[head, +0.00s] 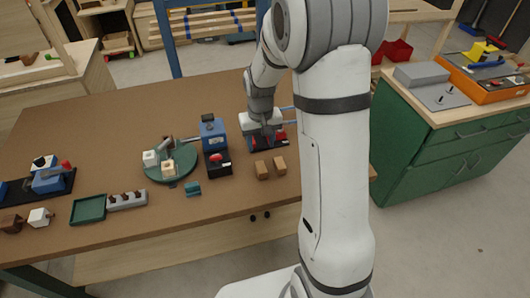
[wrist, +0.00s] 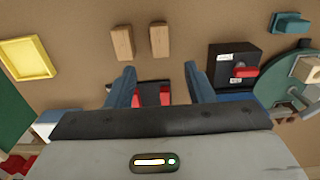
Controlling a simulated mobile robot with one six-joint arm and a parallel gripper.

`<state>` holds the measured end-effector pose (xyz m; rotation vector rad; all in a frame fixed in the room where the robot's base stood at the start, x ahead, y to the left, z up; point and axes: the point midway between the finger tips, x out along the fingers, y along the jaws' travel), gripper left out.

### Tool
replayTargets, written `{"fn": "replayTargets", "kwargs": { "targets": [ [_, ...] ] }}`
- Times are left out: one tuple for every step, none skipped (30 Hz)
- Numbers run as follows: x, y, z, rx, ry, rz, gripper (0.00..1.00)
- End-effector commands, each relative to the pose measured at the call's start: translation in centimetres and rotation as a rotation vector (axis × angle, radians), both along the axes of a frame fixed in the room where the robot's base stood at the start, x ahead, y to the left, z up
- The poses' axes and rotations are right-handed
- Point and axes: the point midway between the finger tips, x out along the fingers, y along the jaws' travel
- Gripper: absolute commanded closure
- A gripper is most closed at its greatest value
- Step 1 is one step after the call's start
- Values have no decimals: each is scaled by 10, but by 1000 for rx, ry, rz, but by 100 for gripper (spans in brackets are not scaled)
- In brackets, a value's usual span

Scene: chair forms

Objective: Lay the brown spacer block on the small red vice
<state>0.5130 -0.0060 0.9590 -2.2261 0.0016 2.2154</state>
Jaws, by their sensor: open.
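Two small brown blocks lie side by side, apart, on the brown table: a left block (head: 262,170) and a right block (head: 279,165). Both also show in the wrist view, one on the left (wrist: 121,42) and one on the right (wrist: 159,39). I cannot tell which is the spacer block. A red and black thing, apparently the small red vice (wrist: 151,93), shows between my fingers and is mostly hidden by my gripper. My gripper (wrist: 160,70) is open and empty, above the vice. The blocks lie beyond its fingertips in the wrist view.
A blue device on a black base with a red handle (head: 217,158) stands left of my gripper. A green round plate (head: 172,172) carries several parts. A teal piece (head: 193,188) lies near the front. A yellow tray (wrist: 28,58) lies left in the wrist view.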

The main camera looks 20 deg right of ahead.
Motion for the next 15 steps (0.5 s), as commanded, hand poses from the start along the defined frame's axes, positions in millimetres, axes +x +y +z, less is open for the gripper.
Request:
{"fn": "replayTargets", "kwargs": {
  "targets": [
    [-4, 0, 10, 0, -10, 0, 52],
    [-8, 0, 17, 0, -17, 0, 52],
    [-14, 0, 27, 0, -28, 0, 52],
    [-20, 0, 36, 0, -37, 0, 52],
    [-27, 0, 45, 0, -49, 0, 52],
    [-37, 0, 59, 0, -64, 0, 52],
    [-46, 0, 68, 0, -75, -1, 52],
    [-54, 0, 77, 0, -87, -1, 52],
    [-67, -1, 89, 0, -103, -1, 52],
    [-76, -1, 96, 0, -113, -1, 52],
    [-85, -1, 104, -1, -124, -1, 52],
    [-98, -1, 113, -1, -140, -1, 52],
    [-108, -1, 119, -1, -151, -2, 52],
    [-118, -1, 125, -1, -162, -2, 52],
    [-130, -1, 132, -1, -177, -2, 52]
  ]
}}
